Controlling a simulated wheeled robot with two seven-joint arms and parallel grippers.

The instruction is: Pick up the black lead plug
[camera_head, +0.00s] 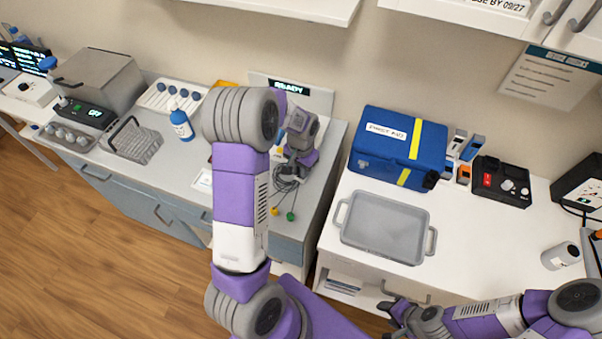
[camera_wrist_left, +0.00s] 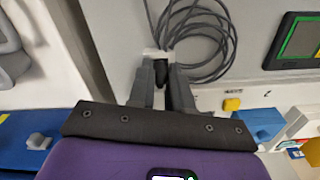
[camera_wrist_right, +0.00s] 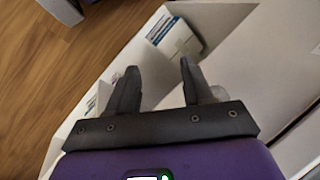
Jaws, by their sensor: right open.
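My left gripper (camera_wrist_left: 161,82) has its fingers close together on both sides of a black plug (camera_wrist_left: 161,70) in the left wrist view. The plug sits at a small pale block beside a coil of grey lead (camera_wrist_left: 200,35). In the head view my left gripper (camera_head: 290,168) is over the cables at the back of the left counter, partly hidden by my arm; the black plug cannot be made out there. My right gripper (camera_wrist_right: 157,85) is open and empty, low by the right counter's front.
A grey tray (camera_head: 385,225) lies on the right counter, with a blue case (camera_head: 398,148) behind it. A black device with a red switch (camera_head: 500,182) and a white cylinder (camera_head: 560,256) stand further right. A blue bottle (camera_head: 181,124) and wire basket (camera_head: 133,141) stand left.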

